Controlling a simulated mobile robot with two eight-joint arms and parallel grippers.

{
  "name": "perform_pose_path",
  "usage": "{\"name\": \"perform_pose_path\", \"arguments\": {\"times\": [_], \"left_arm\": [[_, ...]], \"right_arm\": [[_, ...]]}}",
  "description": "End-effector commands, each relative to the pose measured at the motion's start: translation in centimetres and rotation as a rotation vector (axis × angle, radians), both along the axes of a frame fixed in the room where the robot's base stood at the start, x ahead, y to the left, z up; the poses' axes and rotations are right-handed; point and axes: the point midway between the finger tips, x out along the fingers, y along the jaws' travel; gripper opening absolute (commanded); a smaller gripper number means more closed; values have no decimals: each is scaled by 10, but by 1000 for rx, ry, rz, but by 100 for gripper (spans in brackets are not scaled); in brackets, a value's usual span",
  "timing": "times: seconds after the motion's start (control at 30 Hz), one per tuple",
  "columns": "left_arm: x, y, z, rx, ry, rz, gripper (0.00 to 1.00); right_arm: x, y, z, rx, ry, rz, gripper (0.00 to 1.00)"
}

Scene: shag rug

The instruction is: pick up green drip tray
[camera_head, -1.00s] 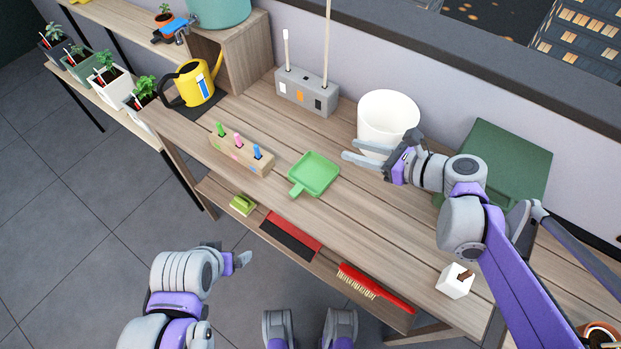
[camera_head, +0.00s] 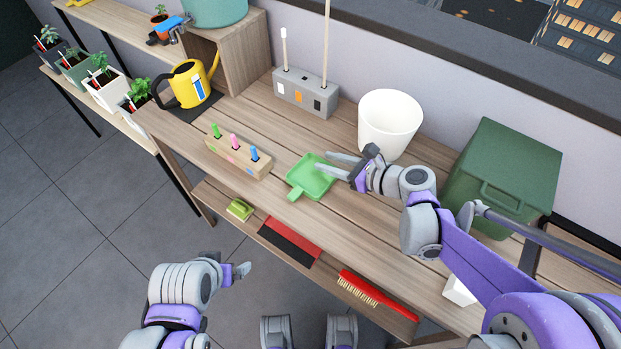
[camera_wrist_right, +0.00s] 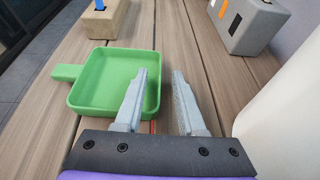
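The green drip tray (camera_head: 309,178) is a shallow square pan with a short handle. It lies flat on the wooden bench, its handle toward the front edge. In the right wrist view the tray (camera_wrist_right: 100,80) is at the left, its handle pointing left. My right gripper (camera_head: 338,163) is open and empty at the tray's right side. In the right wrist view one finger of the gripper (camera_wrist_right: 158,95) overlaps the tray's near right rim and the other is over bare wood; contact cannot be told. My left gripper (camera_head: 240,271) is low in front of the bench, away from the tray; its opening is unclear.
A white bucket (camera_head: 388,125) stands behind my right gripper. A wooden block (camera_head: 237,158) with colored pegs is left of the tray. A grey holder (camera_head: 305,95) stands behind, a green box (camera_head: 505,175) at right. A red brush (camera_head: 377,293) lies on the lower shelf.

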Motion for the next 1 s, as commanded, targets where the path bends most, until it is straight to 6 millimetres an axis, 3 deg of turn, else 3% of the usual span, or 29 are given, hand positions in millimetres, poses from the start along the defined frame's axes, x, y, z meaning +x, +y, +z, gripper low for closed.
{"name": "perform_pose_path", "arguments": {"times": [0.2,0.43,1.0], "left_arm": [[0,0,0,0,0,0,100],[0,0,0,0,0,0,100],[0,0,0,0,0,0,100]], "right_arm": [[1,1,0,0,0,-1,39],[0,1,0,0,0,0,0],[0,1,0,0,0,0,0]]}}
